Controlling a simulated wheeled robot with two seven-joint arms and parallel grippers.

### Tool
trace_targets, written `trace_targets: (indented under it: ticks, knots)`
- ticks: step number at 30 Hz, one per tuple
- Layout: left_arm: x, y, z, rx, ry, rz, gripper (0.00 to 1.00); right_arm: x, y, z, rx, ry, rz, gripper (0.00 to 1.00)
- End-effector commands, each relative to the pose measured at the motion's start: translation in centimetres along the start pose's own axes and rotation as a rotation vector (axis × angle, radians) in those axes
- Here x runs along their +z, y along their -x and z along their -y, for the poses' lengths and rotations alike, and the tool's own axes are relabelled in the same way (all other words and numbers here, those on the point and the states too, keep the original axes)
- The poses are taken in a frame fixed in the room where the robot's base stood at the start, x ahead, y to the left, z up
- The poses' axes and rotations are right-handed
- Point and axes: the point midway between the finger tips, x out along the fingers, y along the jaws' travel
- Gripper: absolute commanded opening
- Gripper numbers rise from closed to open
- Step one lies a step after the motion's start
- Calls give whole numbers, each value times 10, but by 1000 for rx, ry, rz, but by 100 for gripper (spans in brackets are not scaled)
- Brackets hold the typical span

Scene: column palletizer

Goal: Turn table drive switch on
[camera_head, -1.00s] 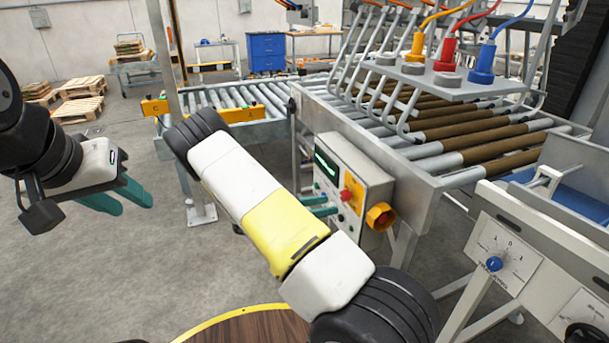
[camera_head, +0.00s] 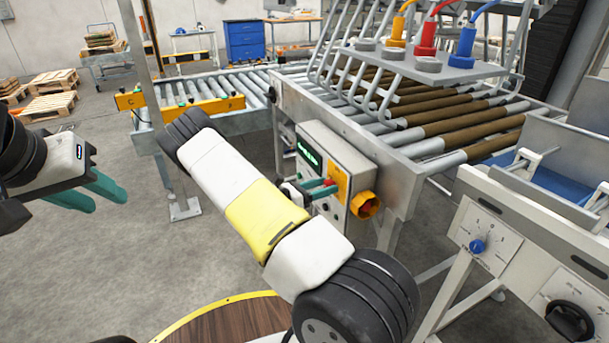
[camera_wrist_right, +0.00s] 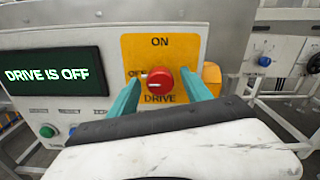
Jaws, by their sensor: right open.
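The drive switch (camera_wrist_right: 160,79) is a red round knob on a yellow plate (camera_wrist_right: 183,48) marked ON, OFF and DRIVE, in the right wrist view.
A red and yellow rotary switch (camera_head: 364,205) is on the box's right side. The roller conveyor (camera_head: 440,130) stands behind it. A panel with a blue knob (camera_head: 477,246) and a black knob (camera_head: 570,320) is at right. Open floor lies at left.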

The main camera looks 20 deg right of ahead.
Motion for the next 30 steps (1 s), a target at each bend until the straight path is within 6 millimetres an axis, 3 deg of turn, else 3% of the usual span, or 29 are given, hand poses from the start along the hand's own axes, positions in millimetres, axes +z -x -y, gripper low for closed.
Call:
trace_targets:
  ticks: [2,11,22,30]
  knots:
    - [0,0,0,0,0,0,36,0,0,0,0,0,0,57]
    - [0,0,0,0,0,0,36,0,0,0,0,0,0,0]
    - [0,0,0,0,0,0,36,0,1,0,1,-58,-1,0]
    - [0,0,0,0,0,0,36,0,0,0,0,-244,0,0]
